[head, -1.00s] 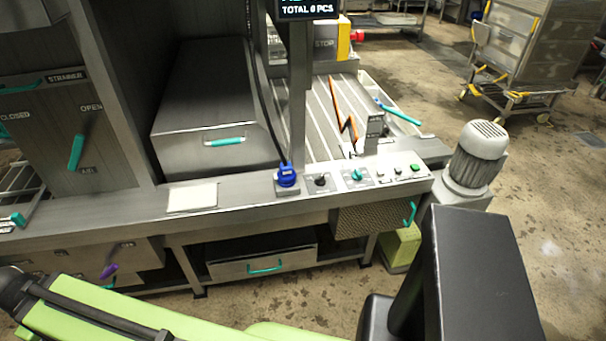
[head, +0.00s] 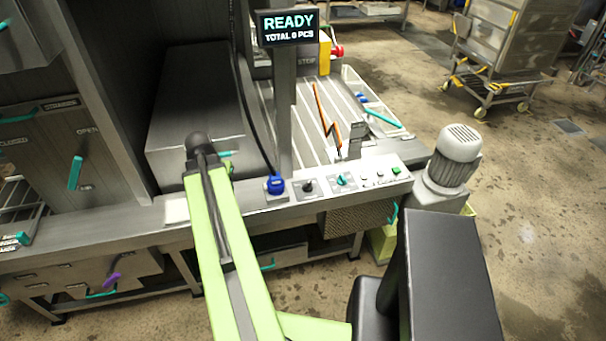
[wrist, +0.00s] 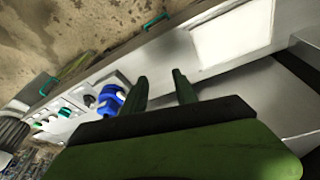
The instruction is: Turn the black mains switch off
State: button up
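The black mains switch, a small dark knob (head: 308,186), sits on the grey control ledge between a blue plug (head: 276,185) and a teal knob (head: 343,180). In the wrist view the black switch (wrist: 90,101) is small, left of the blue plug (wrist: 108,100); its exact setting is too small to read. My gripper (wrist: 160,76) shows two dark fingers apart with nothing between them. It is over the ledge, to the side of the blue plug. In the head view my arm hides the gripper.
A black cable runs up from the blue plug. Beside it stands a post with a READY display (head: 289,28). Small buttons and a green button (head: 396,170) sit farther right. A pale blank plate (wrist: 233,40) lies on the ledge. A grey motor (head: 454,157) stands at the right end.

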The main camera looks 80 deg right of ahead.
aim_at(306, 185)
jog(key=s+d+r+m+g+p, duration=0.1)
jog(key=s+d+r+m, duration=0.15)
jog(key=s, duration=0.55)
jog(key=s+d+r+m+h+p, duration=0.1)
jog(key=s+d+m, duration=0.1)
jog(key=s+d, duration=0.35)
jog(key=s+d+r+m+g+p, duration=0.1)
jog(key=s+d+m, duration=0.1)
jog(key=s, duration=0.7)
jog(key=shift+n, duration=0.25)
jog(key=b+x, duration=1.1)
jog(key=w+b+x, duration=0.1)
jog(key=b+x, duration=0.4)
jog(key=x, duration=0.1)
jog(key=shift+s+d+f+b, duration=0.1)
jog(key=shift+d+f+b, duration=0.1)
jog(key=shift+d+b, duration=0.15)
jog(key=shift+r, duration=0.1)
jog(key=shift+c, duration=0.3)
jog(key=shift+a, duration=0.1)
grip_shut()
jog(key=shift+d+t, duration=0.2)
jog(key=shift+t, duration=0.1)
jog(key=shift+a, duration=0.15)
